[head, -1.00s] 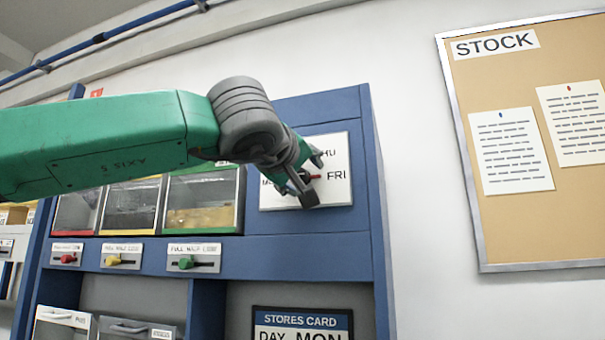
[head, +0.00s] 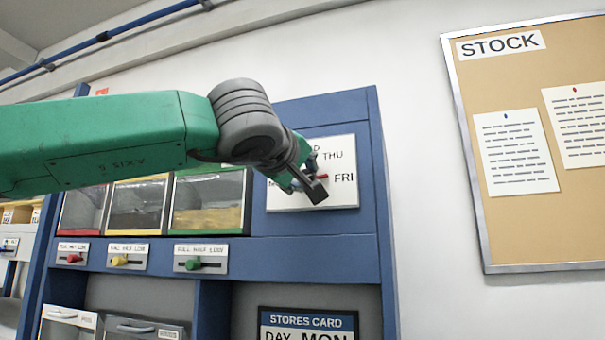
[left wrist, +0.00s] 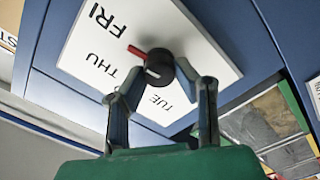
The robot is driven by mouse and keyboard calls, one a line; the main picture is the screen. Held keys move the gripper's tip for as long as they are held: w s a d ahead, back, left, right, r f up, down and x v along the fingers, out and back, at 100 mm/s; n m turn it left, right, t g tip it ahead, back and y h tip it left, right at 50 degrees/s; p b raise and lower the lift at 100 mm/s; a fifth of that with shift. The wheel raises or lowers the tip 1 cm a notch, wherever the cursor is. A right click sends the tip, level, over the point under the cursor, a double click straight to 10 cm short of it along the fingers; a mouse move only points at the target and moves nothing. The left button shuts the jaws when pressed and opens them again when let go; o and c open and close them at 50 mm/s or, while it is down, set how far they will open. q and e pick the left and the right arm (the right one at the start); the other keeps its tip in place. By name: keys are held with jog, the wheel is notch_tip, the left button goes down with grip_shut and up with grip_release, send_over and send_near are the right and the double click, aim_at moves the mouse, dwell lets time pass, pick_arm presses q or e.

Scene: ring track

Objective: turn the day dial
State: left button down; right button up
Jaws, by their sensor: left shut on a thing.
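The day dial has a round black knob (left wrist: 159,65) with a red pointer, on a white panel (head: 285,199) printed with day names. The gripper hides part of the panel in the head view. A stores card (head: 308,322) below reads DAY MON. My right gripper is not in view.
The panel is on a blue cabinet (head: 310,222). Left of it are clear-fronted bins (head: 207,200) with red, yellow and green levers (head: 193,265) below. A STOCK board (head: 520,215) hangs on the wall to the right. The space before the wall between them looks clear.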

pick_arm(q)
jog(key=shift+n+b, duration=4.65)
jog(key=shift+n, duration=12.35)
